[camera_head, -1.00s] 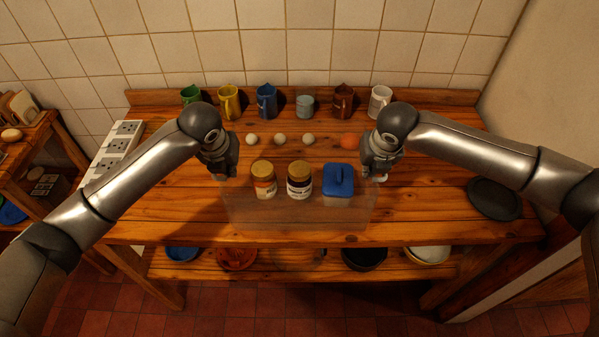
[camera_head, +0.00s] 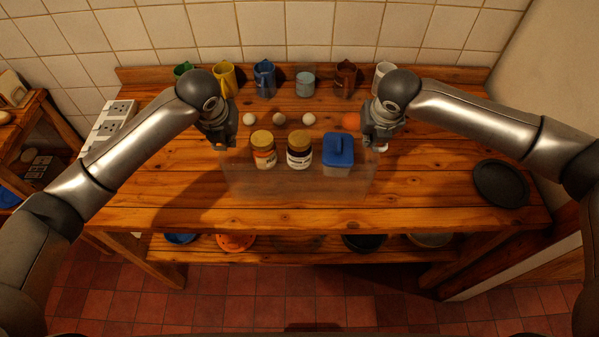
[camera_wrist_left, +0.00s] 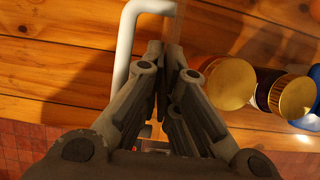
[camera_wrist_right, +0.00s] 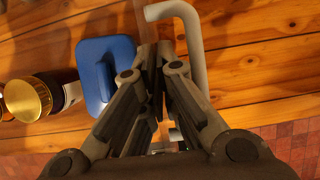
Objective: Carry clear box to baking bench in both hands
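The clear box (camera_head: 300,184) is see-through and hangs level over the front of the wooden bench, between my two grippers. It holds two jars with gold lids (camera_head: 262,150) (camera_head: 299,151) and a blue-lidded container (camera_head: 338,155). My left gripper (camera_head: 222,144) is shut on its left wall, and my right gripper (camera_head: 378,146) is shut on its right wall. The wrist views show a pale bar handle beside each gripper's fingers, left (camera_wrist_left: 124,55) and right (camera_wrist_right: 196,45). The exact finger contact is partly hidden. I cannot tell which surface is the baking bench.
Several mugs (camera_head: 264,78) line the bench's back, with eggs (camera_head: 279,118) in front of them. A dark plate (camera_head: 500,183) lies at right. Dishes sit on the lower shelf (camera_head: 300,257).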

